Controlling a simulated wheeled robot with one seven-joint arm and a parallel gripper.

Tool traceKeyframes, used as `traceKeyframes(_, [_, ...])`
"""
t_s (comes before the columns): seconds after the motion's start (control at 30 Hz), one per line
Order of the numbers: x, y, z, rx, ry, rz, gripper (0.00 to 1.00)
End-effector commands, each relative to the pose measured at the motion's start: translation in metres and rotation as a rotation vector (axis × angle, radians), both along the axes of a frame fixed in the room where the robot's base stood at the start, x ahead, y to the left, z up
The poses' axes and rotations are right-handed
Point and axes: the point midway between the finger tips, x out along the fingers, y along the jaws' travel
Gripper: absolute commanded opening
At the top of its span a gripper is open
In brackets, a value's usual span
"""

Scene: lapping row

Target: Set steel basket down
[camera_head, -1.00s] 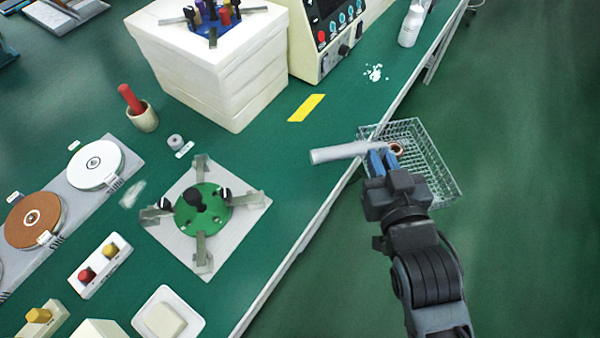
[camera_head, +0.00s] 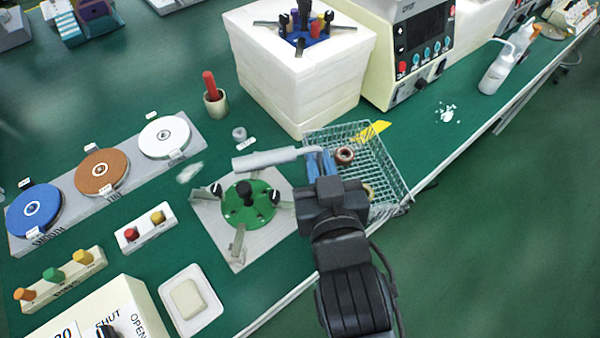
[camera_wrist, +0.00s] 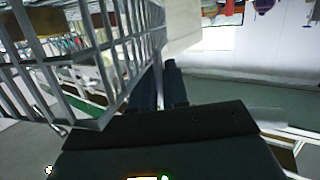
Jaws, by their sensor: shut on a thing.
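The steel basket (camera_head: 383,165) is a wire-mesh basket at the centre right of the head view, over the green bench near its front edge. Brown ring-shaped parts (camera_head: 345,155) show inside it. A pale grey handle (camera_head: 262,160) sticks out to its left, over the green fixture. My gripper (camera_head: 320,163), with blue fingers, is shut on this handle at the basket's left side. The basket's mesh wall (camera_wrist: 85,60) fills the upper left of the wrist view, near the dark fingers. I cannot tell whether the basket's base touches the bench.
A green round fixture on a plate (camera_head: 245,205) stands just left of the basket. A white block stack (camera_head: 290,75) is behind it.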

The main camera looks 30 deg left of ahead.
Motion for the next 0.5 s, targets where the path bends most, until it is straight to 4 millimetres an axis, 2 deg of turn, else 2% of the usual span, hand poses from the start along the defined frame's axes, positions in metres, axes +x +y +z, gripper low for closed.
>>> traceKeyframes(0.1, [0.002,0.020,-0.011,0.000,-0.002,0.002,0.00])
traceKeyframes(0.2, [0.004,0.030,-0.017,0.001,-0.003,0.001,0.00])
traceKeyframes(0.37, [0.004,0.034,-0.025,0.000,-0.002,-0.001,0.00])
traceKeyframes(0.5, [0.004,0.034,-0.046,-0.002,0.000,0.000,0.00])
